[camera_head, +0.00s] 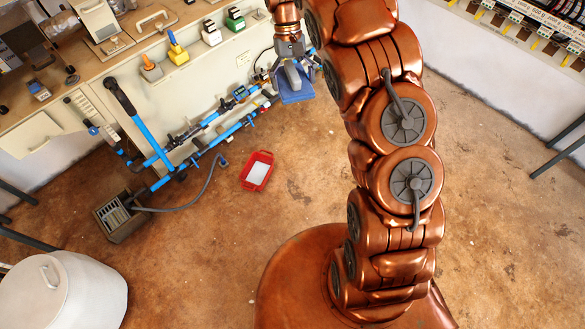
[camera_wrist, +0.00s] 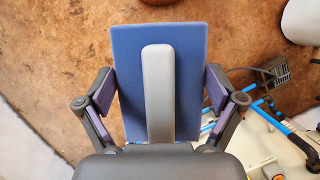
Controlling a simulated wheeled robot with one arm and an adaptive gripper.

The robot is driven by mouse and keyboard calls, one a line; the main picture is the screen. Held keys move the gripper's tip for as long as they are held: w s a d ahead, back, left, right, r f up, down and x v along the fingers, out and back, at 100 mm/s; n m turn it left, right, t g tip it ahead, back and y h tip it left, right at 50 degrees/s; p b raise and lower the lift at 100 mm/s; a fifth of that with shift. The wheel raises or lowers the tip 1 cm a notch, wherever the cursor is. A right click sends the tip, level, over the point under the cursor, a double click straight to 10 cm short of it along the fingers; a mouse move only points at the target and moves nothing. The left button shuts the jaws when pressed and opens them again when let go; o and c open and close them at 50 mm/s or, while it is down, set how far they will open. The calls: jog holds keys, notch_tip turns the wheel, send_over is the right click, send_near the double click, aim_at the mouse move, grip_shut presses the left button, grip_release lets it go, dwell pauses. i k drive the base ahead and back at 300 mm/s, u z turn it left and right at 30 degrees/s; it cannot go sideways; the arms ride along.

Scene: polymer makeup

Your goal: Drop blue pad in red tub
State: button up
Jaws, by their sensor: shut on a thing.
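The blue pad (camera_head: 296,91) is a flat blue board held in my gripper (camera_head: 290,72), above the floor by the bench front. In the wrist view the pad (camera_wrist: 190,50) lies between the two fingers of my gripper (camera_wrist: 160,92), which are shut on its side edges. A grey bar (camera_wrist: 158,90) runs down the middle of its face. The red tub (camera_head: 248,183) sits on the floor, below and left of the pad in the head view, with something white inside. The tub does not show in the wrist view.
Blue pipes (camera_head: 150,135) run along the bench front (camera_head: 180,98), left of the tub. A white drum (camera_head: 65,295) stands at lower left. The brown floor around the tub is mostly clear.

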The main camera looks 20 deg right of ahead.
aim_at(257, 179)
jog(key=z, duration=0.75)
jog(key=i, duration=3.55)
jog(key=u, duration=5.8)
